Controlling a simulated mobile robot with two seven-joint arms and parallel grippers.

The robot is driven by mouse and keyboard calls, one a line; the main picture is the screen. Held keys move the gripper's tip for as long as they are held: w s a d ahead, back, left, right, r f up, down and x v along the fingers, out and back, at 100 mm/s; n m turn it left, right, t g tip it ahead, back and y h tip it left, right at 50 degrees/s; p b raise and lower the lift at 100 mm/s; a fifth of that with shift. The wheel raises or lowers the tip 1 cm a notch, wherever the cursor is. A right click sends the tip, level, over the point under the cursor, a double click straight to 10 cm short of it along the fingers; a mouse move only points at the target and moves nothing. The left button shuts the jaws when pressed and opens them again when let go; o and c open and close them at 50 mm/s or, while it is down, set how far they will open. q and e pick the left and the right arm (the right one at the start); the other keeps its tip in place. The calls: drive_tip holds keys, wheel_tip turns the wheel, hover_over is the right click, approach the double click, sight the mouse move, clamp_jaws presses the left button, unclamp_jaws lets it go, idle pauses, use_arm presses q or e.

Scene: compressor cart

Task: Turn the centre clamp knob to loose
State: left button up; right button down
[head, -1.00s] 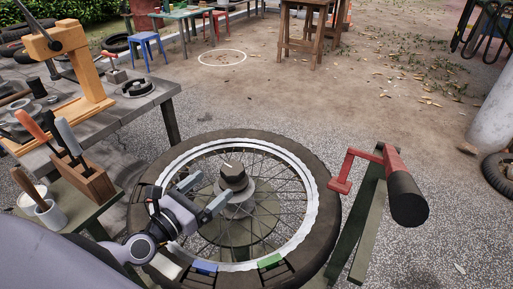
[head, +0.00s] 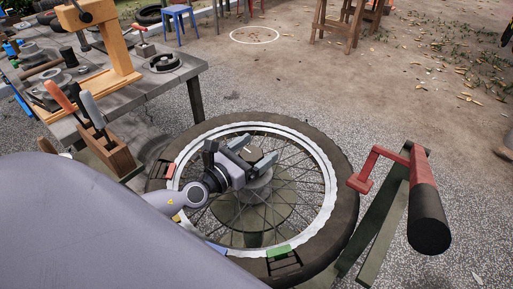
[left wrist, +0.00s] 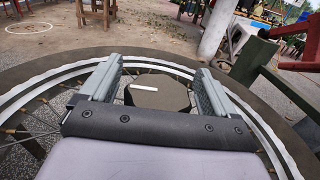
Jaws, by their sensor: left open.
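The centre clamp knob (head: 257,158) is a dark, many-sided knob at the hub of the spoked wheel (head: 322,157), which lies flat on a round stand. In the left wrist view the knob (left wrist: 160,95) has a white line on its top, lying roughly crosswise. My left gripper (head: 254,159) is at the knob. Its two fingers are open, one on each side of the knob, and in the left wrist view (left wrist: 157,88) a gap seems to show at both sides. The far lower side of the knob is hidden. My right gripper is not in view.
A red crank handle with a black grip (head: 430,220) stands right of the wheel. A green block (head: 279,252) sits on the near rim. A wooden tool block (head: 115,155) and a grey workbench (head: 160,97) are at left. Open ground lies behind the wheel.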

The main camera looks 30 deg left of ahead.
use_arm(q)
drive_tip(key=shift+w, duration=0.3)
